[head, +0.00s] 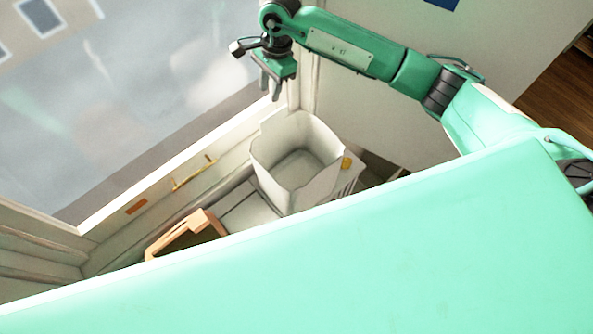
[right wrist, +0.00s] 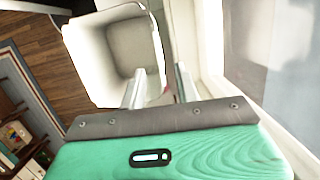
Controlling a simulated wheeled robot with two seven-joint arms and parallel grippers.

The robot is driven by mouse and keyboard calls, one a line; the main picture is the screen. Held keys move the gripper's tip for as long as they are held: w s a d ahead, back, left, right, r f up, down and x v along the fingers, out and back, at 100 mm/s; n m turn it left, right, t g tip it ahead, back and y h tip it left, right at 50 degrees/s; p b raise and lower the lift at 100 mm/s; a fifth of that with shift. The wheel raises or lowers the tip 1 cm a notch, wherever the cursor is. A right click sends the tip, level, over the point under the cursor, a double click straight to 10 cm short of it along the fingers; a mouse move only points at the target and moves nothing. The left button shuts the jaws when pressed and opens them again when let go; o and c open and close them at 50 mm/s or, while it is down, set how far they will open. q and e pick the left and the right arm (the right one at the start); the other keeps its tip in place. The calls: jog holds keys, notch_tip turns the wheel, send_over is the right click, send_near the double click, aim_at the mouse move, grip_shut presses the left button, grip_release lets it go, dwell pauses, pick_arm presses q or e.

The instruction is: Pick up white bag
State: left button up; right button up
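The white bag (head: 322,186), open-topped and box-shaped, stands upright by the window, its inside facing up and empty. In the right wrist view the bag (right wrist: 93,68) fills the upper middle, with its open top towards the camera. My right gripper (head: 270,87) is above the bag's far left corner, apart from it in the head view. My left gripper is not in view.
A window (head: 120,110) with a pale frame runs along the left. A brass handle (head: 194,174) is on its lower frame. An orange-tan framed object (head: 190,228) lies left of the bag. A pale wall (head: 400,110) is behind. My green body hides the foreground.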

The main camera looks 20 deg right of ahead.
jog(key=shift+w+d+f+h, duration=0.15)
jog(key=shift+d+h, duration=0.1)
jog(key=shift+d, duration=0.15)
jog(key=shift+w+d+f+h, duration=0.1)
jog(key=shift+d+h, duration=0.15)
jog(key=shift+d, duration=0.1)
send_over(273, 125)
jog(key=d, duration=0.1)
jog(key=f, duration=0.4)
jog(key=w+f, duration=0.1)
jog(key=f, duration=0.2)
jog(key=shift+s+a+f+b, duration=0.15)
jog(key=shift+f+b, duration=0.05)
jog(key=shift+f, duration=1.3)
jog(key=shift+s+a+f+b, duration=0.1)
jog(key=shift+a+f+b, duration=0.05)
jog(key=shift+f, duration=1.3)
grip_shut()
